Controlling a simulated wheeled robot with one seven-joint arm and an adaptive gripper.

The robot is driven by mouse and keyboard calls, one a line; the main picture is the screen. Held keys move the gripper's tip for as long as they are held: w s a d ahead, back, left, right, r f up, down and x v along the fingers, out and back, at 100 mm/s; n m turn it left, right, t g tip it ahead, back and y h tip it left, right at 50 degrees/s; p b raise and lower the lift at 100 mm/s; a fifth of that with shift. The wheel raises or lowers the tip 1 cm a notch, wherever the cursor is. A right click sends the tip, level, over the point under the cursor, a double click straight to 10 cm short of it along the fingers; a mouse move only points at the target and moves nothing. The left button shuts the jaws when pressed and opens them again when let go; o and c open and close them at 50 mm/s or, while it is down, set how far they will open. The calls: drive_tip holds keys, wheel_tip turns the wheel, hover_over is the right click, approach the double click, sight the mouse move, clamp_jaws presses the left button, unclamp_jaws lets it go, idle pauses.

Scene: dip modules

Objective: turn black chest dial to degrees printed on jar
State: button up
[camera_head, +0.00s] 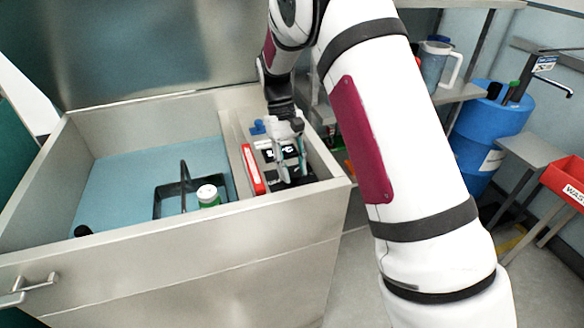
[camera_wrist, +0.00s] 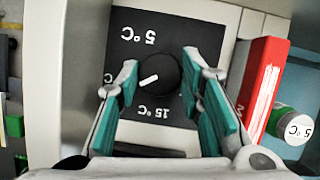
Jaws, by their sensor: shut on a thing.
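The black chest dial (camera_wrist: 158,75) sits on a black plate (camera_wrist: 185,28) in the wrist view. Its white mark points left and slightly down. The plate's labels look upside down: 5 °C at the top, 15 °C below the dial, and one at left partly hidden by a finger. My gripper (camera_wrist: 160,76) is shut on the dial, one green-padded finger on each side. In the head view my gripper (camera_head: 289,168) reaches down into the chest's narrow right compartment. The green jar (camera_head: 208,197) with a white lid stands left of it; in the wrist view the jar's lid (camera_wrist: 296,129) shows 5 °C.
A red box (camera_head: 252,170) stands upright close to the gripper's left in the head view, and to the right in the wrist view (camera_wrist: 262,75). The steel chest walls (camera_head: 190,228) surround the blue-floored well. A black wire basket (camera_head: 165,192) is beside the jar.

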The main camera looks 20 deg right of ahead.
drive_tip(key=m+y, duration=0.1)
drive_tip(key=m, duration=0.3)
drive_tip(key=shift+d+m+y, duration=0.15)
drive_tip(key=shift+m+y, duration=0.15)
drive_tip(key=shift+y, duration=0.1)
drive_tip(key=m+y, duration=0.1)
drive_tip(key=m, duration=0.2)
drive_tip(key=shift+m+t+y, duration=0.3)
drive_tip(key=shift+m+t, duration=0.1)
drive_tip(key=m+t+y+p, duration=0.1)
drive_tip(key=m, duration=0.3)
drive_tip(key=shift+s+d, duration=0.15)
drive_tip(key=shift+m+t+y+p, duration=0.3)
drive_tip(key=shift+m+t+p, duration=0.5)
drive_tip(key=shift+m, duration=1.3)
drive_tip(key=o, duration=1.2)
drive_tip(key=shift+c, duration=0.2)
